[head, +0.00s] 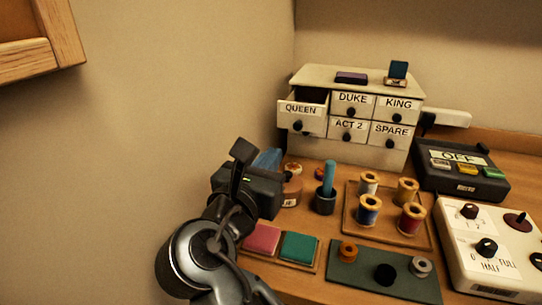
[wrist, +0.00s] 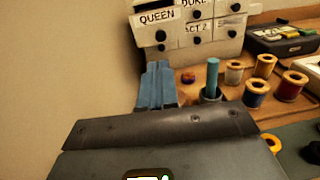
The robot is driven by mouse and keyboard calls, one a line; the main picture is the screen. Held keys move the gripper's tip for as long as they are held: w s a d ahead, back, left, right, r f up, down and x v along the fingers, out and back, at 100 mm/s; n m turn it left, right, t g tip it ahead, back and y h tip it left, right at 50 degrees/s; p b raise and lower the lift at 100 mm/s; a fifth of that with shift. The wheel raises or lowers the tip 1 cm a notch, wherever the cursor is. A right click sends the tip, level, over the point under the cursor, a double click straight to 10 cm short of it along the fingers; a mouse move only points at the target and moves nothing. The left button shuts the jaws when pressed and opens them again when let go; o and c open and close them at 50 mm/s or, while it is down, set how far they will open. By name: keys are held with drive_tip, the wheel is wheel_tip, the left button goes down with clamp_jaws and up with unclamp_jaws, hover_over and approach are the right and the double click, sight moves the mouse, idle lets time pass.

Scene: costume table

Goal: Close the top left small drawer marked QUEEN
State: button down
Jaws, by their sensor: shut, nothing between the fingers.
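The small white drawer marked QUEEN (head: 302,117) is at the top left of the white drawer cabinet (head: 400,85). It stands pulled out, with its dark inside showing and a black round knob on its front. Its front also shows in the wrist view (wrist: 158,25). My gripper (head: 270,157) has blue fingers and is below and in front of the QUEEN drawer, apart from it. In the wrist view the fingers (wrist: 156,70) are together with nothing between them, pointing toward the cabinet below the drawer's knob.
The other labelled drawers, such as DUKE (head: 353,104) and ACT 2 (head: 348,129), are flush. A dark cup (head: 325,204) with a teal stick and a tray of thread spools (head: 369,210) stand right of my gripper. The wall is close on the left.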

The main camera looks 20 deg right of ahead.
sight(296, 127)
drive_tip(key=x, duration=1.1)
drive_tip(key=shift+w+d, duration=0.15)
drive_tip(key=shift+w, duration=0.1)
drive_tip(key=p+x, duration=0.1)
drive_tip(key=x, duration=0.3)
drive_tip(key=p+x, duration=0.1)
drive_tip(key=x, duration=0.3)
drive_tip(key=p+x, duration=0.1)
drive_tip(key=x, duration=0.3)
drive_tip(key=shift+w+a+r, duration=0.2)
drive_tip(key=shift+w+a, duration=0.1)
drive_tip(key=shift+w, duration=0.15)
drive_tip(key=shift+d+r, duration=0.1)
drive_tip(key=shift+r, duration=0.05)
drive_tip(key=shift+d, duration=0.1)
drive_tip(key=shift+p, duration=0.45)
